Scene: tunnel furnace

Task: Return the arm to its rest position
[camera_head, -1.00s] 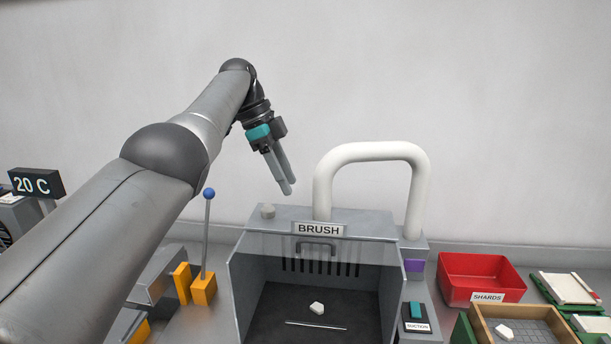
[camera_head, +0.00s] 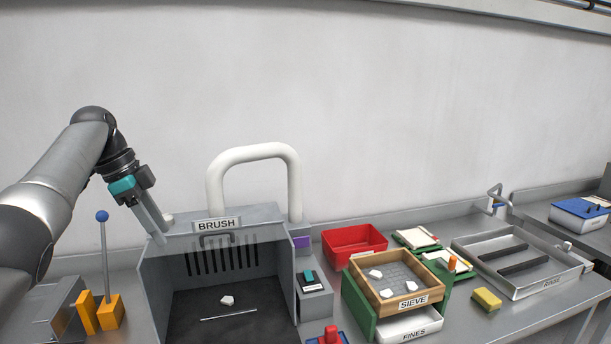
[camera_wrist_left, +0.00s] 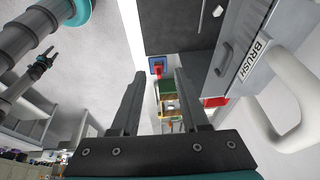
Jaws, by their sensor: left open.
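My left arm comes in from the left in the head view. The BRUSH box also shows at the upper right of the left wrist view (camera_wrist_left: 238,40). My right gripper is not seen in the head view.
A blue-knobbed lever (camera_head: 103,255) stands left of the box, and a white pipe (camera_head: 295,185) arches behind it. A white shard (camera_head: 227,300) lies inside. To the right are a red bin (camera_head: 345,257), the wooden SIEVE (camera_head: 388,309), a yellow sponge (camera_head: 487,299) and the RINSE tray (camera_head: 535,284).

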